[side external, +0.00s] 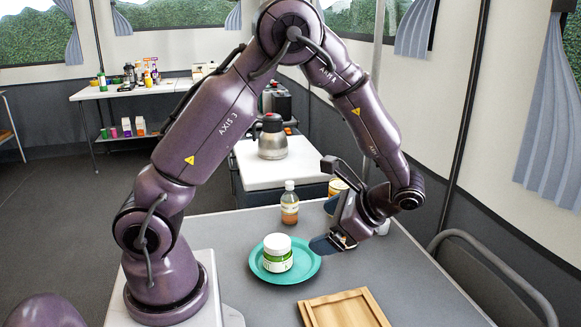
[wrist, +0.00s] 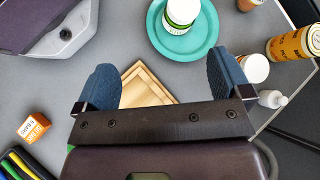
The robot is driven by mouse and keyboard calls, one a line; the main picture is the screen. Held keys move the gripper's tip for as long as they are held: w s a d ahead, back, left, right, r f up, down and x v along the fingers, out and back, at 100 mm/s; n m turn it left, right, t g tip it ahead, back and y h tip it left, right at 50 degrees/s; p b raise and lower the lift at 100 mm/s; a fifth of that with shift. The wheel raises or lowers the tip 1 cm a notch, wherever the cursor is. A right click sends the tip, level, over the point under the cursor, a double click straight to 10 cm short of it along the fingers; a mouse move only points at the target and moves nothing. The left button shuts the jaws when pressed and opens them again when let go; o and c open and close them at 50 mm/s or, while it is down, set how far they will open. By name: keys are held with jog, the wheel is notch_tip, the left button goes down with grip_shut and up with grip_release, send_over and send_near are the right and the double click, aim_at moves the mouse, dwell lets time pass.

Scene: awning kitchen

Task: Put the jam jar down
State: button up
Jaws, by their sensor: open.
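A white jar with a green label (side external: 277,253), the likely jam jar, stands upright on a teal plate (side external: 306,271). The jar also shows in the wrist view (wrist: 181,14), on the plate (wrist: 186,46) at the top. My gripper (side external: 328,205) is open and empty, to the right of the jar and apart from it. In the wrist view its two blue fingers (wrist: 165,80) are spread wide, with the wooden tray (wrist: 138,90) seen between and beyond them. Part of the tray is hidden by my gripper.
The wooden tray (side external: 347,308) lies at the table's front. A bottle with orange contents (side external: 289,205) stands behind the plate. A yellow can (wrist: 290,45) and a white-topped container (wrist: 254,70) are near the right finger. An orange box (wrist: 34,127) is at left.

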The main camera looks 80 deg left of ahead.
jog(key=s+d+r+n+t+h, duration=0.3)
jog(key=r+t, duration=0.3)
jog(key=r, duration=0.2)
jog(key=s+d+r+n+t+h, duration=0.2)
jog(key=s+d+r+t+h, duration=0.2)
jog(key=s+r+t, duration=0.2)
notch_tip(320, 180, up, 3)
jog(key=shift+s+f+n, duration=0.2)
jog(key=shift+n, duration=0.2)
jog(key=shift+o, duration=0.2)
